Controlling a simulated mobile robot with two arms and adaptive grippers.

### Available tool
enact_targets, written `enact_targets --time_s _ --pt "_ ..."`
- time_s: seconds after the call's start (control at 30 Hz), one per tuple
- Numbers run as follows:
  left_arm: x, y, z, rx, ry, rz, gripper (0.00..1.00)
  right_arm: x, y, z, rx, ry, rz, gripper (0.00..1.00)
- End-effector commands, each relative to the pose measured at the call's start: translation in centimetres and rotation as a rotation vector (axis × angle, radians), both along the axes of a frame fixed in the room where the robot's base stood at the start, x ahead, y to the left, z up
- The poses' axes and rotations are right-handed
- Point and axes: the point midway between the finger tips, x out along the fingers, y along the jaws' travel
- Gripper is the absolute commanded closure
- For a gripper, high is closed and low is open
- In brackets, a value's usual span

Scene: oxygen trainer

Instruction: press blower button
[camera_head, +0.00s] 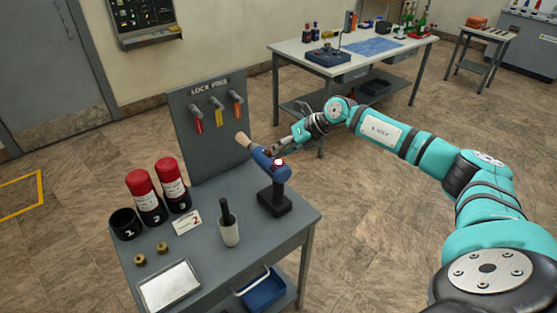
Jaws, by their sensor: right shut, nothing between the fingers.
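A blue blower (268,164) with a tan nozzle rests tilted on a black stand (274,198) near the right edge of the grey bench (208,262). A small red glowing spot, which looks like its button (278,162), shows on the blower's upper side. My right gripper (272,151) reaches in from the right. It is shut and empty, with its tips right by the blower's body, just behind the red spot. I cannot tell whether the tips touch the blower. My left gripper is not in view.
A lock pins panel (205,120) with coloured pins stands at the bench's back. Red-capped cylinders (146,195), a black cup (125,223), brass fittings (140,260), a white holder (229,231) and a metal tray (168,287) share the bench. Another table (352,57) stands behind.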

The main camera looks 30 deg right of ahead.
Motion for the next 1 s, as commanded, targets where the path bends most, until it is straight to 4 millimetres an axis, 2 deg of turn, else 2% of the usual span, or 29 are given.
enact_targets --time_s 0.43,0.77,1.0 --pt "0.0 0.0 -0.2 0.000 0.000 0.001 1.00 0.0 0.0 -0.4 0.000 0.001 0.001 1.00" --pt "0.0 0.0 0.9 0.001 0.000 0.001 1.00 0.0 0.0 1.0 0.000 0.000 0.000 1.00" --pt "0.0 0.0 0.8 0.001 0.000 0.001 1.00 0.0 0.0 1.0 0.000 0.000 0.000 1.00"
